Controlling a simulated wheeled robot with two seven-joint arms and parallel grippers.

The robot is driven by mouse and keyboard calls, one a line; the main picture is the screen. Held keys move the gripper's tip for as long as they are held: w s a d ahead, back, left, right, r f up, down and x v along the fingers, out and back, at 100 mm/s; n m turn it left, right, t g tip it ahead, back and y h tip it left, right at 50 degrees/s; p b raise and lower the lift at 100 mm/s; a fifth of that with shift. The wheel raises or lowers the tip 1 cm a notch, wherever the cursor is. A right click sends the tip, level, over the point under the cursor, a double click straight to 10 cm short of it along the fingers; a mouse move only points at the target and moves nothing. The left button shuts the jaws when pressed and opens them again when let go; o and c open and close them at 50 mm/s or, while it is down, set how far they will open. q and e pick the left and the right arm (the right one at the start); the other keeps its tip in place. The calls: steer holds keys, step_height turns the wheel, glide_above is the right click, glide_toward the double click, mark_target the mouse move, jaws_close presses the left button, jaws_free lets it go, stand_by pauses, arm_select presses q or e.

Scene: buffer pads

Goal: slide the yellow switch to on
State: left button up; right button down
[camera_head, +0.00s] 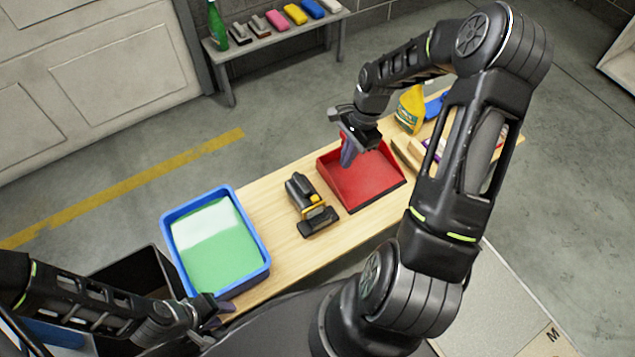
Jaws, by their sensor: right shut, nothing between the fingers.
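A black hand-held tool (299,190) lies on the wooden table, left of the red dustpan. Its yellow switch (315,199) shows near the tool's lower end; its position is too small to tell. My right gripper (347,156) is shut and empty, above the left rear part of the red dustpan, up and right of the tool. My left gripper (222,308) is low at the table's left front end, by the blue tray's front corner and apart from the tool. Its finger opening is not clear.
A blue tray (266,245) with green and white inside stands left of the tool. The red dustpan (368,185) is close on its right. A yellow spray bottle (410,108) and other items crowd the right end. A bench (285,35) with coloured blocks stands behind.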

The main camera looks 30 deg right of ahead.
mark_target(321, 197)
steer(key=shift+f, duration=0.15)
steer(key=b+x, duration=0.3)
steer(key=x, duration=0.7)
steer(key=shift+a+f, duration=0.15)
steer(key=shift+f, duration=0.1)
steer(key=shift+a+r, duration=0.2)
steer(key=shift+a, duration=0.75)
steer(key=shift+a+r, duration=0.15)
steer(key=shift+a, duration=0.8)
steer(key=shift+a, duration=0.1)
